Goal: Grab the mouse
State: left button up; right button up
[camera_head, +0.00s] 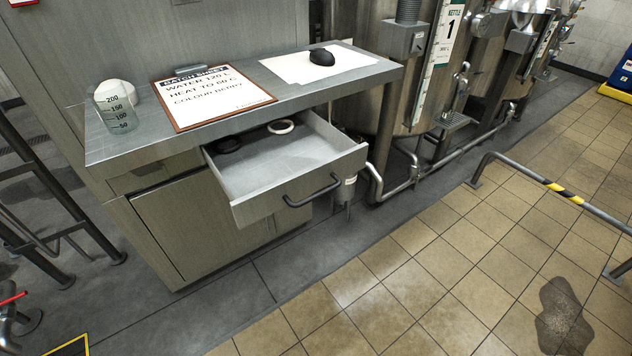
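The black mouse (322,57) sits on a white sheet (307,66) near the right end of the metal bench top (245,95). It stands clear of the other things on the bench. Neither of my grippers shows in the head view.
A clipboard batch sheet (212,95) and a glass beaker (115,107) stand left on the bench. An open drawer (285,165) juts out below, holding a white ring (281,127) and a dark ring (228,145). Steel kettles (480,60) stand right. A striped rail (560,189) crosses the tiled floor.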

aim_at(323, 57)
jog(key=i+l+u, duration=0.2)
jog(key=l, duration=0.25)
jog(key=i+l+u, duration=0.2)
jog(key=l, duration=0.3)
jog(key=l+u, duration=0.25)
jog(key=l, duration=0.25)
jog(key=i+l+u, duration=0.2)
jog(key=l, duration=0.3)
jog(key=k, duration=0.05)
